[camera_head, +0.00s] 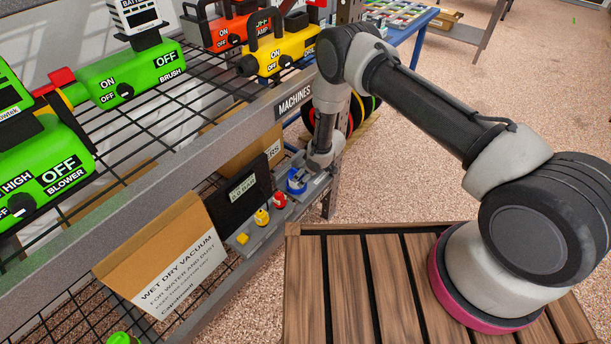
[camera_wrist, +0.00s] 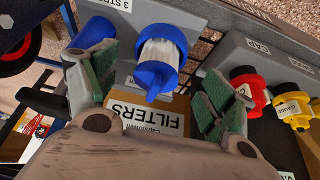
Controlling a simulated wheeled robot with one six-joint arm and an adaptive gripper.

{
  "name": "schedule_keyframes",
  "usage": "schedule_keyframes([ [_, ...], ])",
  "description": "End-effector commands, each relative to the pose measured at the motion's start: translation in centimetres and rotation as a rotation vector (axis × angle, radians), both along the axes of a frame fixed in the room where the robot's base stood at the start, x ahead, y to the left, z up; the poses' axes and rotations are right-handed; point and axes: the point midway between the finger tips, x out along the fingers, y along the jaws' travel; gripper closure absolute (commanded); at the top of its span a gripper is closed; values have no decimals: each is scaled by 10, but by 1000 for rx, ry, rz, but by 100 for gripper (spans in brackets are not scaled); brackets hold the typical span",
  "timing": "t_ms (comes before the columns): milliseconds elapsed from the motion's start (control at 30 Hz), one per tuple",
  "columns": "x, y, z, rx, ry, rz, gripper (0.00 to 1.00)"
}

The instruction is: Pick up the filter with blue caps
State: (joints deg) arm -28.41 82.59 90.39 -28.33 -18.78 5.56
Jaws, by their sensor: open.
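The filter with blue caps (camera_wrist: 160,50) has a white pleated middle between two blue ends. It is in the upper middle of the wrist view, against a grey holder. In the head view a blue-capped item (camera_head: 297,181) shows low on the shelf, partly covered by my arm's end. My gripper (camera_wrist: 157,92) is open, with green-padded fingers spread left and right of the filter's near end in the wrist view. Nothing is held between them. In the head view my gripper (camera_head: 318,170) is just above and right of the blue item; its fingers are hard to make out.
Red (camera_wrist: 246,88) and yellow (camera_wrist: 295,112) capped items stand right of the filter. Another blue item (camera_wrist: 96,32) is behind the left finger. A cardboard FILTERS box (camera_wrist: 150,112) lies below. A steel rack rail (camera_head: 215,135) runs above the shelf, near my arm.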

Motion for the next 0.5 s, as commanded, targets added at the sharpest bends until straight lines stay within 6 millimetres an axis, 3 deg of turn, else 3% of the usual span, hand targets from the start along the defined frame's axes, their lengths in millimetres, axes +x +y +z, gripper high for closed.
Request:
schedule_keyframes([
  [200,17,28,11,113,-69,15,17],
  [500,30,44,-20,115,-69,12,17],
])
